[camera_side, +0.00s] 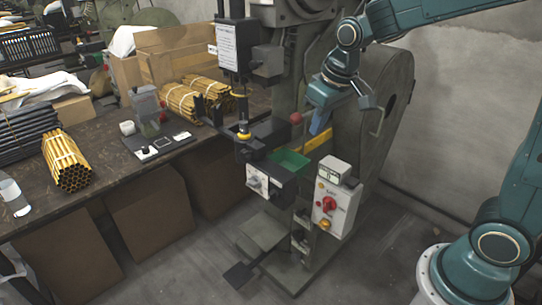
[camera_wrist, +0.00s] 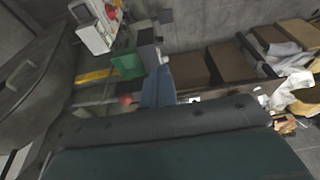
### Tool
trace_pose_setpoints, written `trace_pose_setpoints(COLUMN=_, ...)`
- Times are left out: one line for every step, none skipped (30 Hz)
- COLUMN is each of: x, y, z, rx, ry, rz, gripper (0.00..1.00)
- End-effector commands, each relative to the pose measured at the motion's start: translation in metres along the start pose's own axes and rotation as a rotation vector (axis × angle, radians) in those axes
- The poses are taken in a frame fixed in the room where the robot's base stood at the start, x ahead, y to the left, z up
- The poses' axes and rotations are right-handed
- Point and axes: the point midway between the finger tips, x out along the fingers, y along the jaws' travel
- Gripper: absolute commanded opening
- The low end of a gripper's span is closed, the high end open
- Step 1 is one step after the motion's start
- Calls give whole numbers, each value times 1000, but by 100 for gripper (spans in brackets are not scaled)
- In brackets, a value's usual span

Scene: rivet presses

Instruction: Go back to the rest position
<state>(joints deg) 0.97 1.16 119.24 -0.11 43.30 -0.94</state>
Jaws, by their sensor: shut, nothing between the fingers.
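My gripper (camera_side: 319,122) hangs at the right side of the rivet press, its blue fingers pointing down. The fingers are shut with nothing between them. In the wrist view the blue fingers (camera_wrist: 158,88) show close together above my dark wrist. The rivet press (camera_side: 290,70) stands upright in the middle of the side view. Its red ball knob (camera_side: 296,118) is just left of my fingers, and a green tray (camera_side: 289,162) lies below and left of them. The tray also shows in the wrist view (camera_wrist: 128,65). No rest position is marked in either view.
A control box (camera_side: 335,205) with a red switch is below my gripper. A yellow bar (camera_side: 318,140) and the press's large wheel guard (camera_side: 385,110) are close by. A workbench (camera_side: 100,180) with bundled tubes (camera_side: 66,160) is at left. Open floor lies at lower right.

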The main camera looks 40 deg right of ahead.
Motion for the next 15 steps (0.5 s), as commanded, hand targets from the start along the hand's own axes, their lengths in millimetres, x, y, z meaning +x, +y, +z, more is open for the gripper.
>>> trace_pose_setpoints(x=-11, y=-1, z=8, rx=0, ry=13, rz=0, gripper=0)
trace_pose_setpoints(x=-16, y=-1, z=12, rx=0, ry=20, rz=0, gripper=0)
trace_pose_setpoints(x=-23, y=-1, z=19, rx=0, ry=28, rz=0, gripper=0)
trace_pose_setpoints(x=-27, y=-1, z=23, rx=0, ry=35, rz=0, gripper=0)
trace_pose_setpoints(x=-32, y=-2, z=28, rx=0, ry=41, rz=0, gripper=0)
trace_pose_setpoints(x=-38, y=-2, z=34, rx=0, ry=48, rz=0, gripper=0)
trace_pose_setpoints(x=-42, y=-2, z=39, rx=0, ry=55, rz=0, gripper=0)
trace_pose_setpoints(x=-46, y=-2, z=44, rx=0, ry=60, rz=0, gripper=0)
trace_pose_setpoints(x=-52, y=-2, z=51, rx=0, ry=68, rz=0, gripper=0)
trace_pose_setpoints(x=-55, y=-3, z=56, rx=0, ry=74, rz=0, gripper=0)
trace_pose_setpoints(x=-59, y=-3, z=61, rx=0, ry=80, rz=0, gripper=0)
trace_pose_setpoints(x=-63, y=-3, z=68, rx=1, ry=89, rz=0, gripper=0)
trace_pose_setpoints(x=-67, y=-3, z=73, rx=1, ry=94, rz=0, gripper=0)
trace_pose_setpoints(x=-70, y=-4, z=78, rx=1, ry=100, rz=0, gripper=0)
trace_pose_setpoints(x=-73, y=-4, z=86, rx=1, ry=107, rz=-1, gripper=0)
